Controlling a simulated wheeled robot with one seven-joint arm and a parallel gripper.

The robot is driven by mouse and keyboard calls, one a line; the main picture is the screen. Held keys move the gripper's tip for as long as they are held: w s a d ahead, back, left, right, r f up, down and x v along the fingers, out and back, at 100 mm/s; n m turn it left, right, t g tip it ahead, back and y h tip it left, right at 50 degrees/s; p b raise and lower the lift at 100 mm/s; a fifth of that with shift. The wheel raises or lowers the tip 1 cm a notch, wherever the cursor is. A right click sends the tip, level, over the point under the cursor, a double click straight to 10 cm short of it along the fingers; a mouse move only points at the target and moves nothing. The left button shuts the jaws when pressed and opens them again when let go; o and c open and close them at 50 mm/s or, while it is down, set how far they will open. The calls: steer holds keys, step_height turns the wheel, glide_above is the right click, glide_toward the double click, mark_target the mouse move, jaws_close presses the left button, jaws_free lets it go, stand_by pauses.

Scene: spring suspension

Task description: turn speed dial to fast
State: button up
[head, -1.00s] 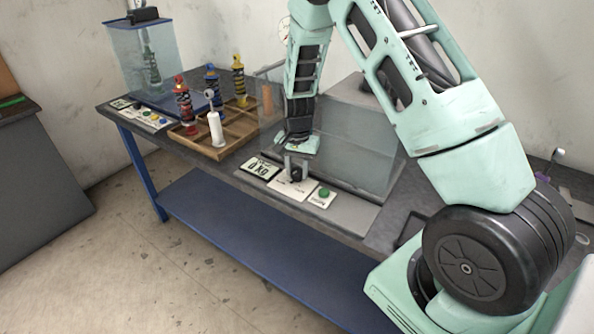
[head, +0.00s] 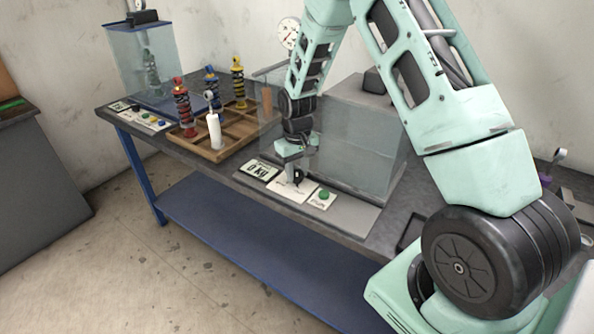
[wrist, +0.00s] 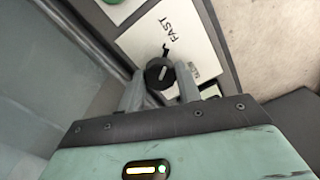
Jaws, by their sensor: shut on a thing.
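The speed dial (wrist: 158,74) is a small black round knob with a pale mark, on a white plate (wrist: 150,42). The printed word FAST (wrist: 175,38) and a small black pointer mark lie beside it in the wrist view. The mark on the knob slants roughly toward the FAST side; its exact setting is hard to tell. My gripper (wrist: 160,88) is shut on the dial, one finger on each side. In the head view my gripper (head: 294,172) points down at the dial (head: 298,177), partly covering it.
A green button (head: 324,195) sits right of the dial and a digital display (head: 259,169) left of it. A clear-walled enclosure (head: 350,150) stands close behind. A wooden tray (head: 240,125) with colored shock absorbers is at the left.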

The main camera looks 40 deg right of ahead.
mark_target(297, 173)
steer(key=shift+n, duration=0.8)
steer(key=o, duration=1)
steer(key=shift+c, duration=0.2)
step_height(297, 173, up, 18)
steer(key=b, duration=0.2)
steer(key=shift+f, duration=0.25)
